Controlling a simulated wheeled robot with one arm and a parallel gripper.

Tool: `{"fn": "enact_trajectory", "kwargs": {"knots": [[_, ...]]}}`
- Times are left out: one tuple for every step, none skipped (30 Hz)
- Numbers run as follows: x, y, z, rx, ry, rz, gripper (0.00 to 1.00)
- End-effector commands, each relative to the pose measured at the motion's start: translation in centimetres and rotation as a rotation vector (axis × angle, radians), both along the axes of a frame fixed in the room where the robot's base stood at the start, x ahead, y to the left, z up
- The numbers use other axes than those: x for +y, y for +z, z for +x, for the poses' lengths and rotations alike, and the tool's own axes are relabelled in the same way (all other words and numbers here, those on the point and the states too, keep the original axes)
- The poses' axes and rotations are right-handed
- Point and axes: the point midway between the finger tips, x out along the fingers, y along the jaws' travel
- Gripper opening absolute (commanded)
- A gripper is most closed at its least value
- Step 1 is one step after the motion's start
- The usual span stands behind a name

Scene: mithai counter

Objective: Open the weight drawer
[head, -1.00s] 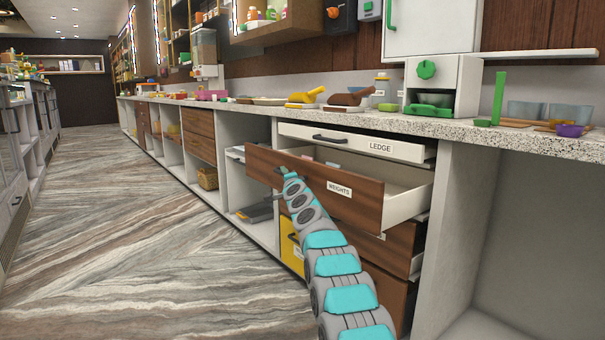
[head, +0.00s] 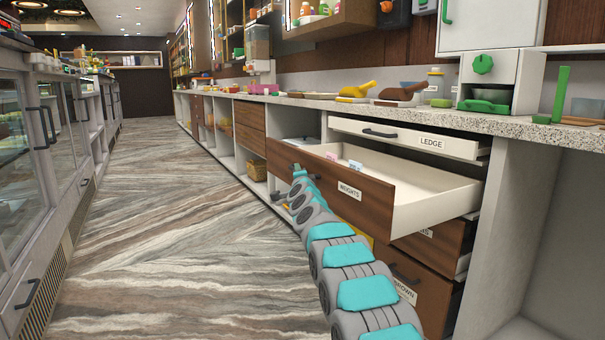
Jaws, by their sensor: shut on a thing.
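The weight drawer (head: 410,214), brown-fronted with a white "WEIGHTS" label and white sides, stands pulled well out of the counter. Its pale inside shows, with small pink and bluish items (head: 349,164) toward the far end. My gripper (head: 299,174) is at the drawer's front, shut on the dark handle, at the end of my teal and grey arm. The fingers are small and partly hidden by the arm's links.
The white "LEDGE" drawer (head: 405,140) above stands slightly out. Brown drawers, one labelled "BROWN" (head: 411,287), are below. The speckled countertop (head: 455,119) holds several items. A glass-fronted counter (head: 38,165) lines the left; the aisle floor (head: 180,220) between is clear.

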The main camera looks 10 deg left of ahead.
Motion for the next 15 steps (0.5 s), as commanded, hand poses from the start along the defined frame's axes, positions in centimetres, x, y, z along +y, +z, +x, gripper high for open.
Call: {"fn": "enact_trajectory", "kwargs": {"knots": [[0.26, -0.27, -0.03, 0.004, 0.004, -0.002, 0.0], [0.26, -0.26, -0.03, 0.003, 0.004, -0.002, 0.0], [0.26, -0.26, -0.03, 0.003, 0.004, -0.002, 0.0], [0.26, -0.25, -0.04, 0.003, 0.004, -0.002, 0.0], [0.26, -0.26, -0.03, 0.003, 0.004, -0.002, 0.0], [0.26, -0.25, -0.04, 0.003, 0.004, -0.002, 0.0], [0.25, -0.24, -0.03, 0.003, 0.004, -0.002, 0.0], [0.26, -0.24, -0.04, 0.003, 0.004, -0.002, 0.21], [0.25, -0.24, -0.03, 0.003, 0.003, -0.002, 0.25], [0.25, -0.21, -0.03, 0.003, 0.003, -0.002, 0.29], [0.24, -0.2, -0.03, 0.002, 0.004, -0.002, 0.32], [0.2, -0.17, -0.03, 0.002, 0.003, -0.001, 0.37], [0.18, -0.15, -0.02, 0.002, 0.003, -0.001, 0.4], [0.16, -0.12, -0.02, 0.001, 0.003, -0.001, 0.43], [0.13, -0.11, -0.01, 0.001, 0.002, 0.0, 0.48]]}}
